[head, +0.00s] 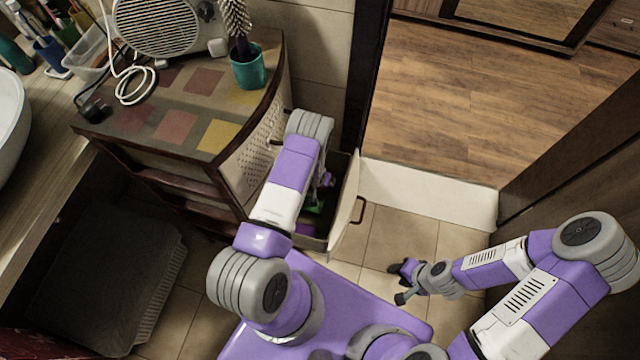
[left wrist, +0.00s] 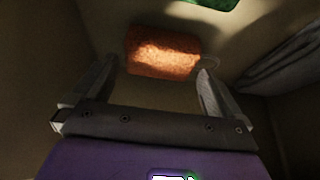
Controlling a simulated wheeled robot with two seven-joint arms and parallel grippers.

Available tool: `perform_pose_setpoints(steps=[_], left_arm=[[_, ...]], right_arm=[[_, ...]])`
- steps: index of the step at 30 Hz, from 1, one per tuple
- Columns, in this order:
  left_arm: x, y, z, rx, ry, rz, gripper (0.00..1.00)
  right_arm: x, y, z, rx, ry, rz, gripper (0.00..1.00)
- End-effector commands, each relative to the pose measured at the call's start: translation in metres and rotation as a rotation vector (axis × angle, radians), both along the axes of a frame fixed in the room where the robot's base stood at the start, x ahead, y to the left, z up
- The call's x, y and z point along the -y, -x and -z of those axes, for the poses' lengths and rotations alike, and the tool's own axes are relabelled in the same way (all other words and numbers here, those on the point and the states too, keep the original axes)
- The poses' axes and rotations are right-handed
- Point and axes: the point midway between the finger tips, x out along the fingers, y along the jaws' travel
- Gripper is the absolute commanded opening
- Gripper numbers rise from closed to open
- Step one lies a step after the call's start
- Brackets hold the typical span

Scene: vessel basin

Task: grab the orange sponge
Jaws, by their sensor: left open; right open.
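The orange sponge (left wrist: 163,52) shows in the left wrist view, at the top middle, partly lit. My left gripper (left wrist: 160,68) is open, with one finger to each side of the sponge's near end. I cannot tell whether the fingers touch it. In the head view my left arm reaches down into the open drawer of the cabinet, and the sponge is not visible there. My right gripper (head: 399,284) is open and empty, low over the tiled floor at the right.
The pulled-out drawer (head: 346,207) has walls close around my left gripper. A green thing (left wrist: 205,3) lies beyond the sponge. The cabinet (head: 190,125) carries a heater (head: 155,25) and a teal pot (head: 250,68). Tiled floor right of the drawer is clear.

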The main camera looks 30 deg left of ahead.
Motion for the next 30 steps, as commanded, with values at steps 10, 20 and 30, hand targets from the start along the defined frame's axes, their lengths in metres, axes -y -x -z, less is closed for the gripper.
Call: perform_pose_setpoints(steps=[10, 20, 30], left_arm=[[-0.0019, -0.0074, 0.0172, 0.000, 0.000, 0.001, 1.00], [-0.0019, -0.0072, 0.0169, 0.001, -0.001, 0.001, 0.61], [-0.0019, -0.0073, 0.0116, 0.001, -0.001, 0.001, 0.60]], right_arm=[[0.0000, 0.0000, 0.0091, 0.000, 0.000, 0.000, 0.43], [0.0000, 0.0000, 0.0091, 0.000, 0.000, 0.000, 0.43], [0.0001, 0.0000, 0.0063, 0.000, 0.000, 0.000, 0.43]])
